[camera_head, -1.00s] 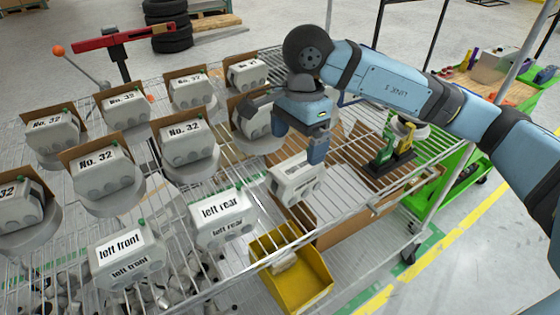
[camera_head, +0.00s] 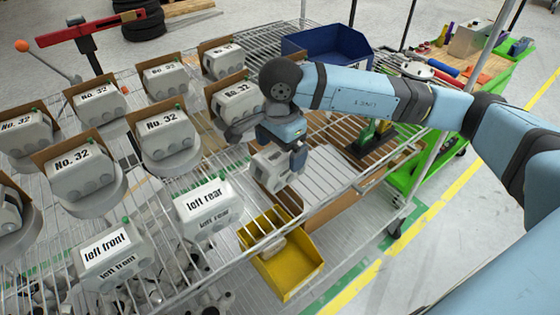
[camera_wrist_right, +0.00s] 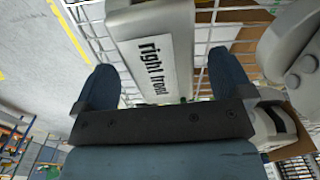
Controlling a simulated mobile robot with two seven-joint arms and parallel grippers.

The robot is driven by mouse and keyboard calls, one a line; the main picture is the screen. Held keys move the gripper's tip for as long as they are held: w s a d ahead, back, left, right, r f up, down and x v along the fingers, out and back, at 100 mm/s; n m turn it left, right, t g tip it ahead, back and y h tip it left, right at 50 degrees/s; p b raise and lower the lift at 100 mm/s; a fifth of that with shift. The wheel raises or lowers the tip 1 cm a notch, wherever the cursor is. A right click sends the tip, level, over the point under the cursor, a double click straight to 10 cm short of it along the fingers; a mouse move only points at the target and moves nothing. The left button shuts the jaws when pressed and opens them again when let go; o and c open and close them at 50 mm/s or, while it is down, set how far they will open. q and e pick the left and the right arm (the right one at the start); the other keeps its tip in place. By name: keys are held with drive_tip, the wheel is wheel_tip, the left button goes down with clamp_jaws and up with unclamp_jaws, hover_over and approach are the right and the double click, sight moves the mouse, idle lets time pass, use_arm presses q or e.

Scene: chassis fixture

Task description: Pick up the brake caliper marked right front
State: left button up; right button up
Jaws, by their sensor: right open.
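The grey brake caliper marked right front (camera_head: 268,171) stands on the wire rack, partly hidden under my right gripper (camera_head: 283,152). In the right wrist view, the caliper (camera_wrist_right: 152,45) shows its white "right front" label between the two blue fingers. My right gripper (camera_wrist_right: 165,75) is open, with one finger on either side of the label. I cannot tell whether the fingers touch the caliper. My left gripper is not in view.
The left rear caliper (camera_head: 205,205) and the left front caliper (camera_head: 110,255) stand nearby on the rack. Several calipers marked No. 32 (camera_head: 80,170) stand behind them. A yellow bin (camera_head: 285,268) is in front, and a blue bin (camera_head: 330,45) is at the back.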

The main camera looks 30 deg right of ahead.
wheel_tip(320, 180, down, 4)
drive_tip(key=shift+r, duration=0.15)
drive_tip(key=shift+w+r, duration=0.1)
drive_tip(key=shift+w, duration=0.05)
drive_tip(key=c, duration=1.8)
